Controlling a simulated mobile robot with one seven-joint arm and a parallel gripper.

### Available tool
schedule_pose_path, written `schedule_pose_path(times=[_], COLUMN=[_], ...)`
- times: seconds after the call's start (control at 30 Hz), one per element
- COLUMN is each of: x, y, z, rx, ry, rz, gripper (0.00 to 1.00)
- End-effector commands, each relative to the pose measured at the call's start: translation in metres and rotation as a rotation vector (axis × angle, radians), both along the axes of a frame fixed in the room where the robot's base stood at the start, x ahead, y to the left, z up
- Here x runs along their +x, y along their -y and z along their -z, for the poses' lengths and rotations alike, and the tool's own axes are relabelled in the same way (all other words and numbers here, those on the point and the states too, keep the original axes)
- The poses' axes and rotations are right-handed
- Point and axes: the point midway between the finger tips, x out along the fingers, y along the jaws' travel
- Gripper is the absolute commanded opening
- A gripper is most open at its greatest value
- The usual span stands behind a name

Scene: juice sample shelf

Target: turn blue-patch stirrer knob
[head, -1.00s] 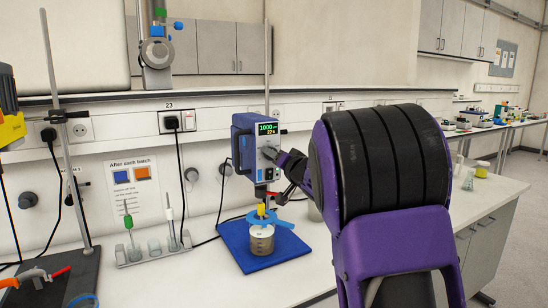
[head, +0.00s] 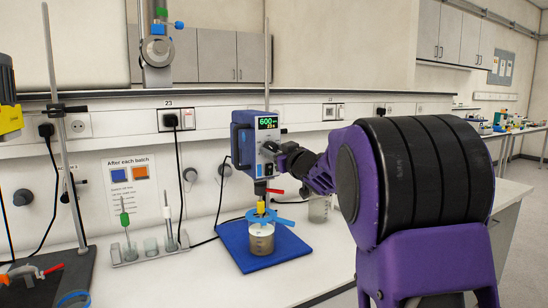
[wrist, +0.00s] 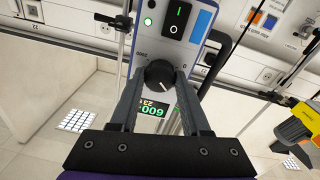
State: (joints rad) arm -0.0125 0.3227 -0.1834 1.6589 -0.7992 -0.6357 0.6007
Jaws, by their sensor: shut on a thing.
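The blue and grey overhead stirrer (head: 247,150) hangs on an upright rod above a blue mat (head: 238,262). Its display (head: 267,123) reads about 600 in green, with a smaller second line. In the wrist view the dark round knob (wrist: 159,73) with a light pointer line sits on the stirrer's face, between a rocker switch (wrist: 176,22) and the display (wrist: 155,109). My gripper (wrist: 161,82) is shut on the knob, one finger on each side. In the head view my gripper (head: 272,147) reaches the stirrer's front from the right and partly hides the knob.
A beaker (head: 261,238) with pale liquid stands on the mat under the stirrer, with a blue ring and a yellow part above it. A second beaker (head: 319,208) stands behind, to the right. A probe rack (head: 152,248) stands left on the bench.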

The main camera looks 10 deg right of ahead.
Motion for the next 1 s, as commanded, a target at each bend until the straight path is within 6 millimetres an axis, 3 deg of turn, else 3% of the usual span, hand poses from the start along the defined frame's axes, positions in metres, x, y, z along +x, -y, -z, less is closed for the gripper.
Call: schedule_pose_path(times=[1.0], x=[0.0006], y=[0.0015], z=[0.0014], rx=[-0.904], ry=[0.294], rz=[0.001], gripper=[0.00])
